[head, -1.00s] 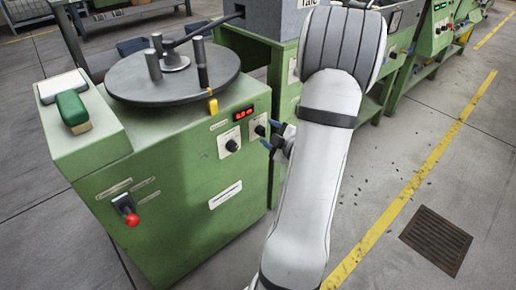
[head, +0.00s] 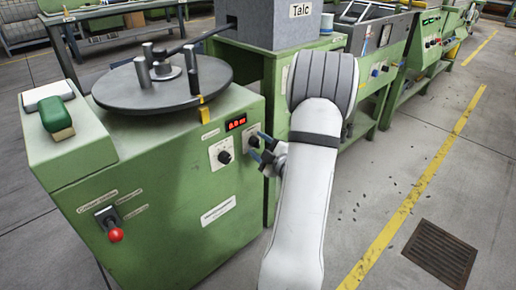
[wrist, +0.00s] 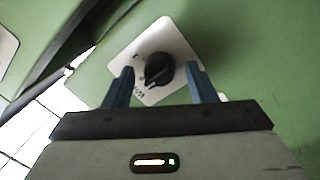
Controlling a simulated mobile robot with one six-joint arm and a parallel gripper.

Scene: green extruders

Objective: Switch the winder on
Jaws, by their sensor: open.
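The winder is a green cabinet (head: 150,190) with a dark round turntable (head: 125,93) on top. Its front has a red digital display (head: 236,123) and a black knob (head: 224,156) on a white plate. A second knob (head: 253,140) sits to the right, near the cabinet's edge. A red-ended lever (head: 115,234) is at lower left. My gripper (head: 263,147) is open beside the right knob. In the wrist view a black rotary knob (wrist: 158,70) on a white plate (wrist: 180,45) shows between my open fingers (wrist: 160,85); contact cannot be told. Its markings are too small to read.
A green-handled brush (head: 58,118) lies on the cabinet's left top. A grey box labelled Talc (head: 270,25) stands behind. Other green machines (head: 435,45) line the back right. The floor on the right is open, with a yellow line (head: 415,190) and a grate (head: 440,250).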

